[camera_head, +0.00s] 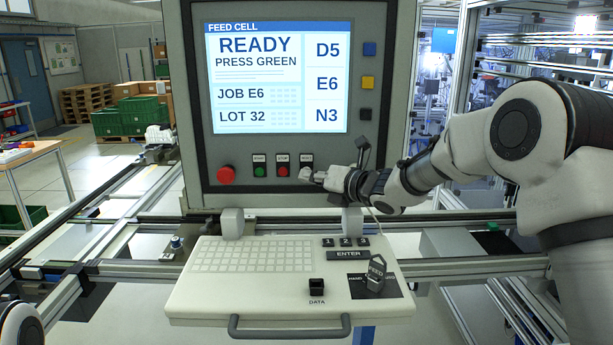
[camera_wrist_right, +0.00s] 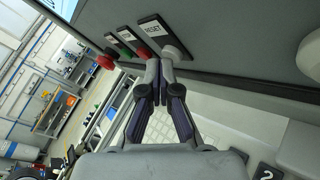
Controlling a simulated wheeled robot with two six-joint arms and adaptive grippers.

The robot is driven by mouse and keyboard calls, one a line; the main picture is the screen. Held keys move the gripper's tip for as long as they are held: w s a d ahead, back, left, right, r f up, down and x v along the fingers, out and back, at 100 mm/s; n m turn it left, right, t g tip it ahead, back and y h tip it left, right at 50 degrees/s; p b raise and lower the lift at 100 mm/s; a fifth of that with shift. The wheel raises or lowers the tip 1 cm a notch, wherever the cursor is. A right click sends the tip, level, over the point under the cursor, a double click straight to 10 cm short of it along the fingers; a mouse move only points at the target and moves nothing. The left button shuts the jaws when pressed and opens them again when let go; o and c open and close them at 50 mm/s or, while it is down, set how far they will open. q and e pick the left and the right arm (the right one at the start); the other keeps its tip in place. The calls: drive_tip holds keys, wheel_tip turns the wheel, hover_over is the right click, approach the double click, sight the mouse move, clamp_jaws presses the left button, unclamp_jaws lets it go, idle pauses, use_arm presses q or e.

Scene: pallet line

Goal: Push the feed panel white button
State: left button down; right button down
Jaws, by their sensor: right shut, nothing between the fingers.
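The feed panel (camera_head: 195,100) stands upright ahead with a lit screen reading READY, PRESS GREEN. Below the screen are a large red button (camera_head: 226,174), a green button (camera_head: 260,171) and a smaller red button (camera_head: 283,171). The white button (camera_wrist_right: 178,53) sits under the RESET label in the right wrist view. My right gripper (camera_head: 320,177) is shut and empty, at the right end of this row in the head view. In the wrist view its fingertips (camera_wrist_right: 158,66) are right by the white button; I cannot tell whether they touch. My left gripper is not in view.
Blue, yellow and black side buttons (camera_head: 368,82) line the screen's right.

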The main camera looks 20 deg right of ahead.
drive_tip(key=shift+s+a+b, duration=0.2)
drive_tip(key=shift+s+b, duration=0.1)
drive_tip(key=shift+s, duration=0.2)
drive_tip(key=shift+f, duration=0.1)
drive_tip(key=s+b, duration=0.2)
drive_tip(key=s+a+b, duration=0.1)
drive_tip(key=s+b, duration=0.1)
drive_tip(key=shift+s+a+b, duration=0.2)
drive_tip(key=shift+s+b, duration=0.2)
